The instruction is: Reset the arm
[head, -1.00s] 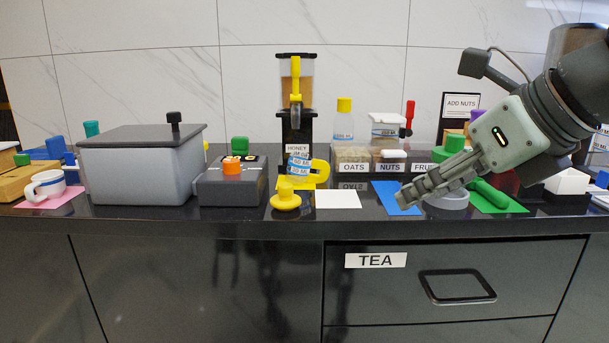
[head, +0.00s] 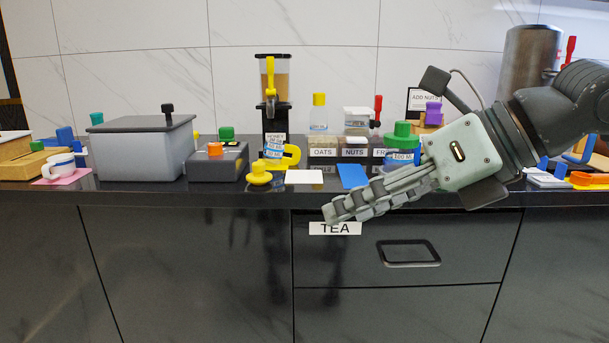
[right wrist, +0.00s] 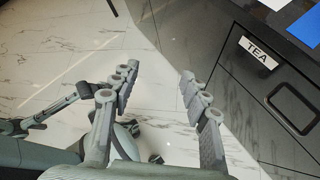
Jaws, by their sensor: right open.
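My right gripper (head: 335,211) comes in from the right in the head view. Its fingertips are in front of the counter's front edge, over the top of the TEA label (head: 346,228). In the right wrist view its two fingers (right wrist: 158,82) stand wide apart with nothing between them, over the floor beside the dark cabinet. The TEA label also shows there (right wrist: 259,52). My left gripper is not in the head view.
The dark counter (head: 220,188) holds a grey lidded box (head: 140,152), a honey dispenser (head: 273,90), a cup on a pink mat (head: 60,166), a green-lidded jar (head: 402,140) and ingredient bins (head: 323,150). The drawer handle (head: 409,262) is below the right gripper. The floor (right wrist: 60,50) is open.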

